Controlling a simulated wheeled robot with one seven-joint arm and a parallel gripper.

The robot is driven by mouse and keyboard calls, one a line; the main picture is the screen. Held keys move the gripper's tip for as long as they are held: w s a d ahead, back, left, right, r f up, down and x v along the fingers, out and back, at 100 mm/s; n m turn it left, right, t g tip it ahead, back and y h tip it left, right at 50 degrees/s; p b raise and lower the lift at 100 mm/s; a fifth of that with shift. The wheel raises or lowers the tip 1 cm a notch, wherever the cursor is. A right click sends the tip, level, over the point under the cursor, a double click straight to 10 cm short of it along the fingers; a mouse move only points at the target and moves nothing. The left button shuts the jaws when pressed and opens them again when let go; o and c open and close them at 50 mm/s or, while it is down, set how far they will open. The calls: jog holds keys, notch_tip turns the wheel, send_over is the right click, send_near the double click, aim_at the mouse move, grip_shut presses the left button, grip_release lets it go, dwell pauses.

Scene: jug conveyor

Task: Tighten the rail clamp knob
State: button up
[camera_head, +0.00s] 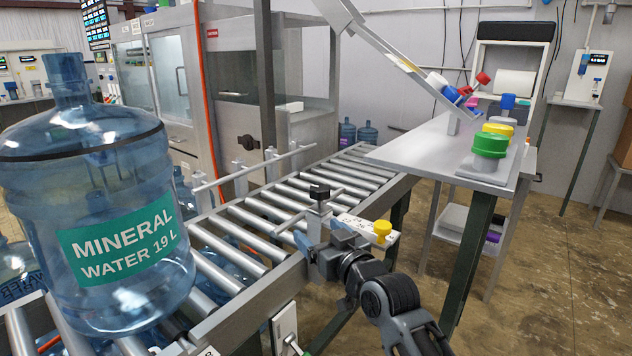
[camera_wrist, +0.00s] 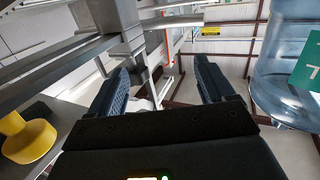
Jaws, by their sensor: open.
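A black block-like knob (camera_head: 319,192) sits on top of a metal clamp post (camera_head: 315,226) at the near edge of the roller conveyor. A white numbered bar (camera_head: 358,225) beside the post carries a yellow knob (camera_head: 382,230) at its right end. I cannot tell which knob is the rail clamp knob. My gripper (camera_head: 314,238) is open at the post, below the black knob. In the wrist view, my open fingers (camera_wrist: 163,85) have a metal post (camera_wrist: 132,45) showing ahead between them. The yellow knob (camera_wrist: 28,135) stands outside the left finger. Contact with the post cannot be told.
A large blue water jug (camera_head: 95,240) stands on the conveyor rollers at left; it shows at right in the wrist view (camera_wrist: 275,75). A guide rail (camera_head: 250,168) runs along the far side. A grey side table (camera_head: 420,145) holds coloured caps.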

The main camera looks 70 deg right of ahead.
jog(key=m+h, duration=0.1)
send_near(317, 184)
jog(key=x, duration=0.2)
jog(key=shift+w+d+f+p, duration=0.1)
jog(key=shift+w+d+p, duration=0.1)
jog(key=shift+w+p, duration=0.15)
jog(key=shift+p+x, duration=0.35)
jog(key=shift+x, duration=3.5)
jog(key=shift+f, duration=0.1)
jog(key=shift+s, duration=0.1)
jog(key=c, duration=1)
jog(key=shift+o, duration=0.2)
jog(key=shift+g+p, duration=0.3)
jog(key=shift+p, duration=0.15)
jog(key=m+g+h+p, duration=0.1)
jog(key=p, duration=0.2)
jog(key=shift+s+d, duration=0.1)
jog(key=shift+d, duration=0.05)
jog(key=shift+h+p, duration=0.4)
